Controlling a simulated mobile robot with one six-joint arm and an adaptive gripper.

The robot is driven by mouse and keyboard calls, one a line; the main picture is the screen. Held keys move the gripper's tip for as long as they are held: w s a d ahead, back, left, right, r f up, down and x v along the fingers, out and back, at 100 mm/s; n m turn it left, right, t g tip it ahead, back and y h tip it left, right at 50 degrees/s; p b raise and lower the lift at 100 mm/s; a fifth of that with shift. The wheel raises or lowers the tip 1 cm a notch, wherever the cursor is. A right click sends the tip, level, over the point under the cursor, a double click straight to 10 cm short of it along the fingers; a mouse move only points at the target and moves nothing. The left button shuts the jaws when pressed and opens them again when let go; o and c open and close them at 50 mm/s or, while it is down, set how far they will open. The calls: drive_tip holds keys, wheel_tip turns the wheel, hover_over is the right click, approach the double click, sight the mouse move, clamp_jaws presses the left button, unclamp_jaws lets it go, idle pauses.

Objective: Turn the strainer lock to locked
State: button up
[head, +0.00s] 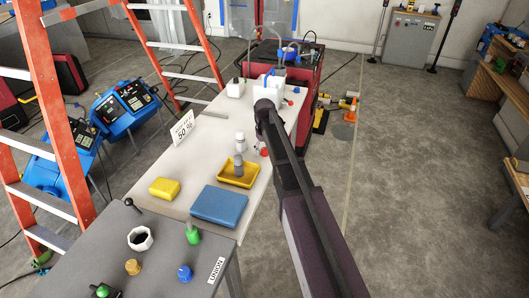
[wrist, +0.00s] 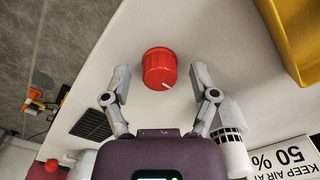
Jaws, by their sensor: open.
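A red knob (wrist: 159,69) with a white pointer line stands on the white tabletop. I cannot tell whether it is the strainer lock, as no label shows on it. In the head view a small part of the red knob (head: 264,152) shows beside my arm, which hides much of that area.
A white ribbed cylinder (wrist: 230,122) stands close to my right finger in the wrist view. A dark grille (wrist: 92,125) lies to the left. A yellow tray (head: 226,176), blue block (head: 219,205) and humidity-like "50 %" sign (head: 182,128) are also on the table.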

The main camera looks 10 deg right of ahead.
drive_tip(key=shift+c, duration=0.2)
clamp_jaws()
drive_tip(key=shift+m, duration=0.4)
drive_tip(key=m, duration=0.7)
drive_tip(key=shift+m, duration=0.3)
drive_tip(key=m, duration=0.4)
drive_tip(key=shift+m, duration=0.3)
drive_tip(key=m, duration=0.5)
